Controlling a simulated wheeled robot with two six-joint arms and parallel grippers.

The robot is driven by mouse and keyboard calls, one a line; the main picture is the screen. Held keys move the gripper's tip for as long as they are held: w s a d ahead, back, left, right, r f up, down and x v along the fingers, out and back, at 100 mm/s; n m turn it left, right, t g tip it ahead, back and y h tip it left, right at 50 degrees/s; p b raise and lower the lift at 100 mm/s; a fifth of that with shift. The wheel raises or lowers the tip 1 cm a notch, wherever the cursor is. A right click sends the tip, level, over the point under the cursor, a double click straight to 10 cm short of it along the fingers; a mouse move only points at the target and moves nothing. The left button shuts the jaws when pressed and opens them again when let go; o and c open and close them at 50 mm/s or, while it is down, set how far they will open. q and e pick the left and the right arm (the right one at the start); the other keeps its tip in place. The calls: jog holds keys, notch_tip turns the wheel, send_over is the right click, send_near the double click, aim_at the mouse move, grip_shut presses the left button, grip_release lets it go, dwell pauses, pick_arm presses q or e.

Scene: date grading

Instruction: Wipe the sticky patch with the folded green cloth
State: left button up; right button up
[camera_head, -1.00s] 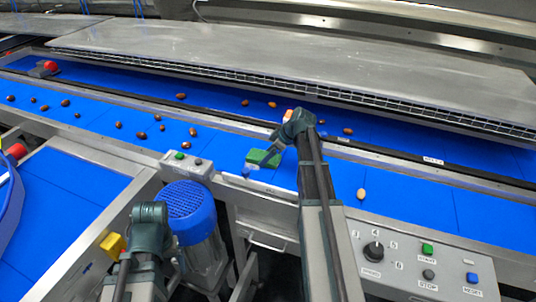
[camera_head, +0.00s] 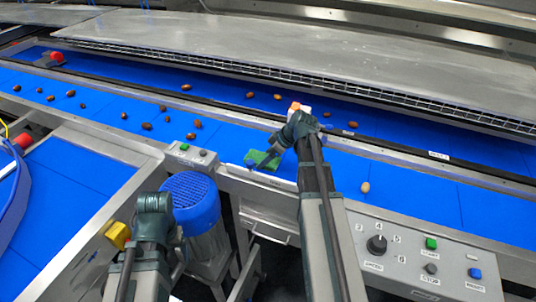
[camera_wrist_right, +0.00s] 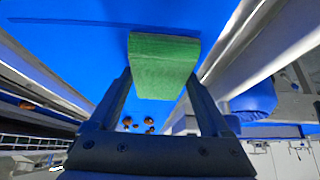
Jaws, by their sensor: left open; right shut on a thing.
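The folded green cloth (camera_head: 258,160) is at the near edge of the blue belt (camera_head: 420,196), in front of my right gripper (camera_head: 268,158). In the right wrist view the cloth (camera_wrist_right: 164,62) sits between the two dark fingers of my right gripper (camera_wrist_right: 160,88), which is shut on it. Blue belt shows around the cloth. I cannot tell whether it touches the belt. I cannot make out the sticky patch in either view. My left gripper (camera_head: 152,215) is near the blue motor at lower left, away from the cloth; its fingertips are hard to see.
Several brown dates (camera_head: 147,126) lie scattered on the belt, with a pale one (camera_head: 365,187) to the right. A control panel (camera_head: 405,257) stands at front right. A blue motor (camera_head: 190,200) and a small button box (camera_head: 192,154) are left of my right arm.

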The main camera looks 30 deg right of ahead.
aim_at(262, 152)
jog(key=shift+s+a+f, duration=0.1)
jog(key=shift+s+a, duration=0.35)
jog(key=shift+s, duration=0.05)
jog(key=shift+w+a, duration=0.65)
jog(key=shift+w, duration=0.25)
jog(key=shift+w+d, duration=1.2)
jog(key=shift+d, duration=0.2)
jog(key=shift+w+d, duration=1.2)
jog(key=shift+d, duration=0.15)
jog(key=shift+w+d, duration=0.1)
